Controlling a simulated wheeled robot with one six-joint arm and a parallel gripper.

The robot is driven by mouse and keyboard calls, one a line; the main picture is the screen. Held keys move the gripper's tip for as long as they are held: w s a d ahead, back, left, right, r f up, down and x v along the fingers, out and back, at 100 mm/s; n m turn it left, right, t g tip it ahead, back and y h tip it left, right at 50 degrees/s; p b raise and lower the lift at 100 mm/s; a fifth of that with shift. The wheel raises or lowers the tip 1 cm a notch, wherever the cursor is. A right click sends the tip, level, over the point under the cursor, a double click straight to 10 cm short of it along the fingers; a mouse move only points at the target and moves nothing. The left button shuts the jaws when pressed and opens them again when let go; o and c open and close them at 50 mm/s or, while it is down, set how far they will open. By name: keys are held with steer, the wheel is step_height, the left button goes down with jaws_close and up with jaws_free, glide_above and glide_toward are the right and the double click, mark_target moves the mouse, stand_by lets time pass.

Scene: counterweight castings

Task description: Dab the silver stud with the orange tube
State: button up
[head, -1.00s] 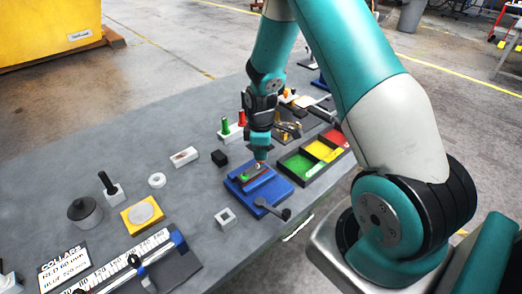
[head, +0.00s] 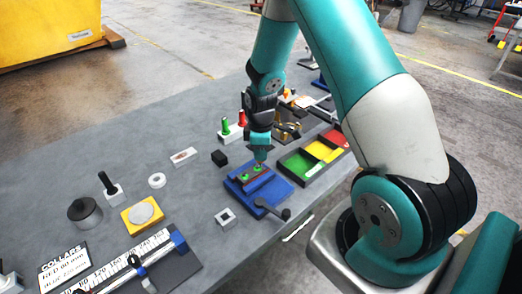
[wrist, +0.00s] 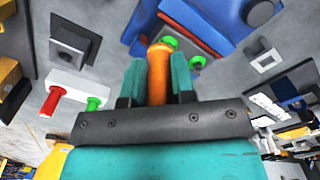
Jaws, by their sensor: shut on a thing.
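My gripper (wrist: 158,75) is shut on the orange tube (wrist: 158,88) in the wrist view, one teal finger on each side of it. The tube's far end points at the blue fixture (wrist: 200,22) and overlaps a green round piece (wrist: 170,41); I cannot tell whether they touch. A second green piece (wrist: 196,63) is beside it. In the head view my gripper (head: 261,160) is over the back of the blue fixture (head: 272,195), which bears a brown-red strip and green spots. I cannot make out a silver stud; the tube or gripper may hide it.
A white block with a red and a green peg (wrist: 75,93) is near my gripper. A black block (head: 219,158) is left of the fixture. A tray with green, yellow and red compartments (head: 300,163) is on its right.

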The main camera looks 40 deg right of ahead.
steer(key=shift+r+p, duration=2.1)
steer(key=shift+r, duration=0.85)
